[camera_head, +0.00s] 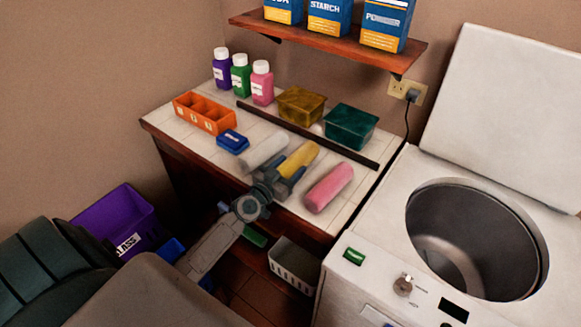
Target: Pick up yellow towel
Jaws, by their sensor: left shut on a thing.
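The yellow towel (301,157) is a rolled cylinder on the white tiled counter (208,152), between a white rolled towel (264,152) and a pink rolled towel (329,188). My left gripper (286,178) reaches in from the front edge of the counter and is shut on the near end of the yellow towel. The fingers cover that end. I cannot tell whether the towel is touching the counter. My right gripper is not in view.
A dark bar (305,135) runs behind the towels. Behind it are a yellow bin (301,105) and a green bin (351,126). An orange tray (204,113) and several bottles stand left. An open washer (477,240) stands right, and a shelf (330,40) hangs above.

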